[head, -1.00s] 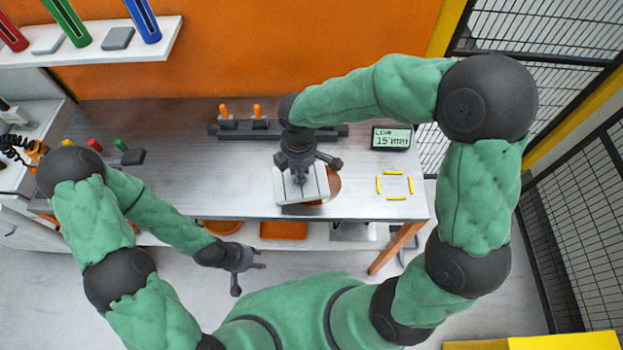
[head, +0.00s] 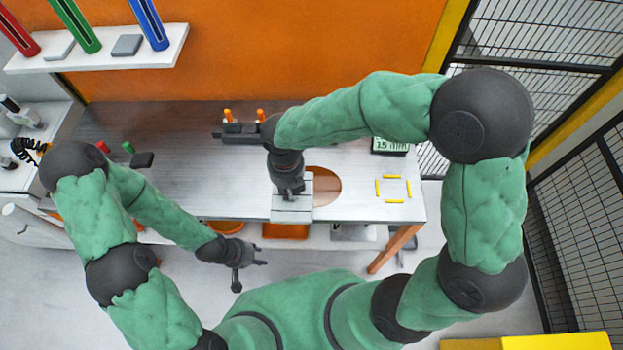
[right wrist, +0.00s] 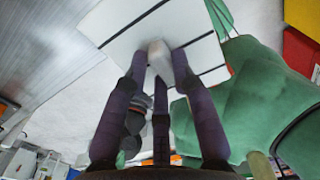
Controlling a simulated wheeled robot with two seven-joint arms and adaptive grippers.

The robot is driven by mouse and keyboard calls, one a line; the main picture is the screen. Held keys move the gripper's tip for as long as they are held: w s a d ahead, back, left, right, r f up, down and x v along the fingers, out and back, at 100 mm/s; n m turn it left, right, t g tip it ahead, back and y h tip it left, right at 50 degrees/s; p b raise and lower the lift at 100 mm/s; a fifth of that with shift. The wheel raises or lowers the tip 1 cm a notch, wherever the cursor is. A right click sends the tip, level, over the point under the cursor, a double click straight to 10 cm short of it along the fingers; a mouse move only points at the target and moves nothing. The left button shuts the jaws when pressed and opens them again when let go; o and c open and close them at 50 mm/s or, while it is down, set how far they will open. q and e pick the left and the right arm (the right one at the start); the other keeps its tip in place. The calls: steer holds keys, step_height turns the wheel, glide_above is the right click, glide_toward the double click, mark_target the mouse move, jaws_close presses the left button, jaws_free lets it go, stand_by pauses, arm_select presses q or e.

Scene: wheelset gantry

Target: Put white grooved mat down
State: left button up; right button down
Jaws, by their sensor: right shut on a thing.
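The white grooved mat (head: 292,214) is in my right gripper (head: 291,190), above the front part of the bench in the head view. In the right wrist view the mat (right wrist: 112,22) shows as a pale plate with dark grooves, with the fingers (right wrist: 160,60) closed on its raised middle part. My right gripper and wrist hide part of the mat in the head view. My left gripper (head: 256,257) is empty, with its fingers spread, in front of the bench's front edge.
A brown disc or opening (head: 324,186) lies just right of the mat. Yellow marks (head: 379,188) outline a bare square on the right of the bench (head: 350,208). A dark rack (head: 232,131) is at the back.

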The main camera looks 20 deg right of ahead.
steer(key=w+d+f, duration=0.2)
steer(key=w+d, duration=0.2)
steer(key=shift+w+d+f+b, duration=0.1)
steer(key=shift+f+b, duration=0.2)
steer(key=shift+f, duration=0.1)
steer(key=w+d+f, duration=0.1)
steer(key=f, duration=0.1)
steer(key=w+d+f, duration=0.1)
steer(key=w+d+f+b, duration=0.1)
steer(key=f, duration=0.1)
steer(key=shift+w+d+f, duration=0.15)
steer(key=shift+w+f, duration=0.1)
steer(key=shift+f, duration=0.05)
steer(key=f, duration=0.1)
steer(key=f+b, duration=0.1)
steer(key=f, duration=0.1)
steer(key=shift+w+d+f, duration=0.1)
steer(key=shift+w+f, duration=0.1)
steer(key=shift+f, duration=0.05)
steer(key=shift+r, duration=0.1)
steer(key=c, duration=1)
jaws_free()
